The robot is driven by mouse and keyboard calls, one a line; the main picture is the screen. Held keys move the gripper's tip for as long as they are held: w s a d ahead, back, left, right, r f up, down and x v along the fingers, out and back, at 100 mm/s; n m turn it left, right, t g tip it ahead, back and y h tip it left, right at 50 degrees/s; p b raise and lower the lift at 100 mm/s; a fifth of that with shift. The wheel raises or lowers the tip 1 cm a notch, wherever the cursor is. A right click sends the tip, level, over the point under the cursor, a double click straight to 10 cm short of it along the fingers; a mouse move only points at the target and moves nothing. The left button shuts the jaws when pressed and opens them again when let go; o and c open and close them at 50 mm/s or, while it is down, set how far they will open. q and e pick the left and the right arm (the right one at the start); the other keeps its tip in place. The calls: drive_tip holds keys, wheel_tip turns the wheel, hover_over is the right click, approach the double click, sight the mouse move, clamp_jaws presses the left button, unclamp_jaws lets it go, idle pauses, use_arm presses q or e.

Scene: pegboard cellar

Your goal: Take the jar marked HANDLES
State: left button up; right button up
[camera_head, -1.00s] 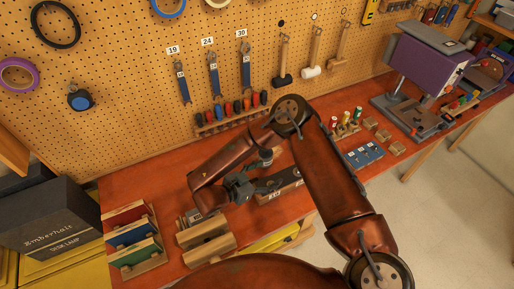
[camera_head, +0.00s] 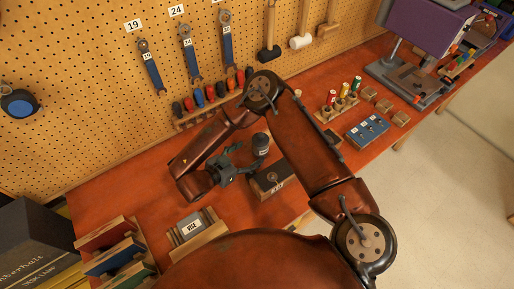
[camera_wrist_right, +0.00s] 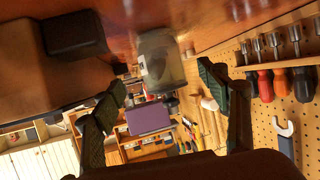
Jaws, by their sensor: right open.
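A small jar (camera_head: 261,144) with a dark lid stands on the red bench top, just right of my right gripper in the head view. Its marking is too small to read. My right gripper (camera_head: 237,160) is open, low over the bench, with its fingers pointing toward the jar. In the right wrist view the open fingers (camera_wrist_right: 170,90) frame a clear jar with a grey part (camera_wrist_right: 160,62), seen upside down and beyond the fingertips. The gripper holds nothing. My left gripper is not in view.
A wooden block with a dark top (camera_head: 270,181) sits close in front of the jar. A screwdriver rack (camera_head: 205,108) lines the pegboard behind. Bare bench lies left of the gripper.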

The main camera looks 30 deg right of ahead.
sight(255, 149)
drive_tip(key=x, duration=0.2)
drive_tip(key=shift+w+d+f, duration=0.1)
drive_tip(key=shift+d, duration=0.15)
drive_tip(key=x, duration=0.5)
drive_tip(key=shift+w+d+f+p, duration=0.1)
drive_tip(key=shift+p, duration=0.25)
drive_tip(key=shift+c, duration=0.8)
clamp_jaws()
